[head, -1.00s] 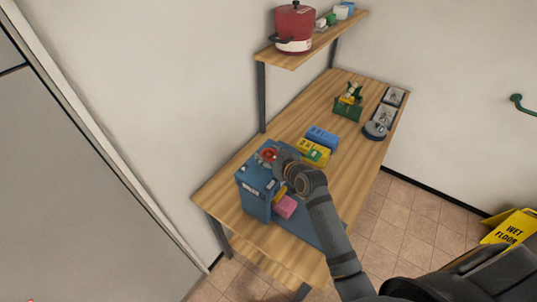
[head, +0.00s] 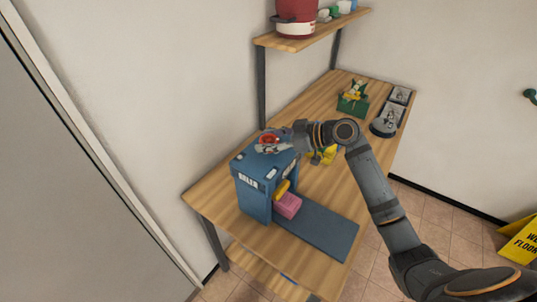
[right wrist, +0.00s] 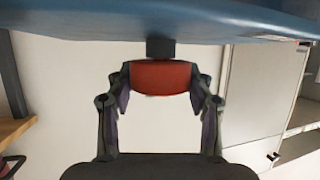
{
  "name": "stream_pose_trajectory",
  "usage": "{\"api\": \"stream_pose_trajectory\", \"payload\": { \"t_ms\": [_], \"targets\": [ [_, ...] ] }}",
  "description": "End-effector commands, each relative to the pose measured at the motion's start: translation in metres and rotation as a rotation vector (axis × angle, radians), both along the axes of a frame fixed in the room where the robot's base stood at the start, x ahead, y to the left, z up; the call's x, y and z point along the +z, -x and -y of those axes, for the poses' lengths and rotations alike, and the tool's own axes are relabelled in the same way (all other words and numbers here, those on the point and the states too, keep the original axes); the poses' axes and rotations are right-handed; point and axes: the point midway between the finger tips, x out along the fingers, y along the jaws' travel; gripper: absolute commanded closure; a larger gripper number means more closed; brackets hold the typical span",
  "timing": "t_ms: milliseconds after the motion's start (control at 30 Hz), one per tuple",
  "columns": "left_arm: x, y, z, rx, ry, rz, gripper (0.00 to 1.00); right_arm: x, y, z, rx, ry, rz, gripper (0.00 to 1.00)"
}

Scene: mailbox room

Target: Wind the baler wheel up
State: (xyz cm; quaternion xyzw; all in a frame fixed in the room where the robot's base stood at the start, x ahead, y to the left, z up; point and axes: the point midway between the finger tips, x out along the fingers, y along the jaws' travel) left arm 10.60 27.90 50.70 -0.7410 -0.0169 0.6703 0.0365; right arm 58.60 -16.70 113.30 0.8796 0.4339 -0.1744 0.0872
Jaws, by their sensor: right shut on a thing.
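The blue baler (head: 257,200) stands on the near part of the wooden table, with a pink block (head: 288,205) and a yellow part in its opening. The red baler wheel (head: 269,139) is on its top. My right gripper (head: 273,144) reaches in from the right over the baler's top and is at the wheel. In the right wrist view the two fingers are closed on the sides of the red wheel (right wrist: 161,77), which sits on a dark stem against the blue baler top (right wrist: 90,20). My left gripper is not in view.
A flat blue bed (head: 315,228) extends from the baler towards the table's front edge. A yellow item (head: 326,155) is partly hidden behind my arm. A green box (head: 352,105) and dark framed items (head: 392,117) stand farther back. A shelf (head: 300,40) with a red pot hangs above.

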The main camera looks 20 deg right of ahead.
Motion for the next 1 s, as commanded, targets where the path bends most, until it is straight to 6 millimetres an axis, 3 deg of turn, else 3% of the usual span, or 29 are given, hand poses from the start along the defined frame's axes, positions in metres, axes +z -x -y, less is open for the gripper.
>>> {"api": "stream_pose_trajectory", "payload": {
  "t_ms": [33, 300, 600, 1000],
  "targets": [
    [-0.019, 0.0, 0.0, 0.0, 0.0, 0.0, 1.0, -0.009, -0.001, 0.001, 0.041, 0.002, 0.002, 0.79],
    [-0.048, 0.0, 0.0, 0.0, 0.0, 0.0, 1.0, -0.004, -0.001, 0.0, 0.254, -0.001, 0.001, 0.79],
    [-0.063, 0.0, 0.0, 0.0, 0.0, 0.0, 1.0, -0.002, 0.0, 0.0, 0.4, -0.001, -0.002, 0.79],
    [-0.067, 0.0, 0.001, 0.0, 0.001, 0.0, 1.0, -0.001, 0.0, -0.001, 0.453, -0.001, -0.004, 0.79]
  ]
}}
